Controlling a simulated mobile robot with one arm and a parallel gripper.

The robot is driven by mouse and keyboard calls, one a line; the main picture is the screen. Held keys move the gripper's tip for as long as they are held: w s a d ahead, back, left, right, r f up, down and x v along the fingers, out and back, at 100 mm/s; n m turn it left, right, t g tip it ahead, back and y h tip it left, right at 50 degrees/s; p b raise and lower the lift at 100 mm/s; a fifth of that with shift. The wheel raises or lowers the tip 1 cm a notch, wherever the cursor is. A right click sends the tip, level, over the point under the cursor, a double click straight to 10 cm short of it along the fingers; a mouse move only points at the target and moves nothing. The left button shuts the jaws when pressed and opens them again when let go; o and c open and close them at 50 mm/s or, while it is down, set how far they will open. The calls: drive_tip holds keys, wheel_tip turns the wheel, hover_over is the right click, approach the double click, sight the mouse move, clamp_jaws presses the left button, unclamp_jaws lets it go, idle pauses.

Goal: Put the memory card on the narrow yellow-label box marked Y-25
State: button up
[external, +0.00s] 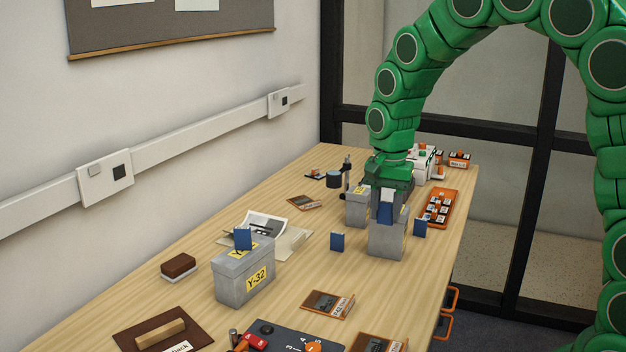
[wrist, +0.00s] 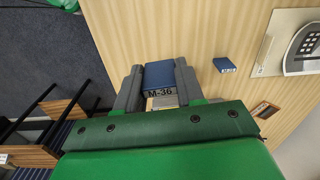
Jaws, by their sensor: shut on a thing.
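My gripper (external: 387,196) is shut on a blue memory card (external: 386,213). In the wrist view the card (wrist: 159,75) sits upright between the two grey fingers and reads M-36. Directly below it is a grey box (external: 386,243), its marking unreadable in the external view. In the wrist view a bit of yellow label (wrist: 165,102) shows under the card. I cannot tell whether the card touches the box. Another grey box (external: 357,207) stands just behind, partly hidden by my gripper. No marking Y-25 can be read.
A grey box marked Y-32 (external: 246,274) stands front left with a blue card (external: 243,238) on it. Blue cards stand on the table left (external: 337,241) and right (external: 420,227) of the box below my gripper. An orange tray (external: 455,198) lies behind right, near the table edge.

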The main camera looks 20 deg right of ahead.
drive_tip(key=w+d+r, duration=0.4)
drive_tip(key=w, duration=0.2)
drive_tip(key=w+d+r, duration=0.4)
drive_tip(key=w, duration=0.2)
hover_over(361, 191)
drive_tip(key=shift+m, duration=0.4)
drive_tip(key=shift+f, duration=6)
drive_tip(key=o, duration=1)
drive_tip(key=shift+f, duration=0.1)
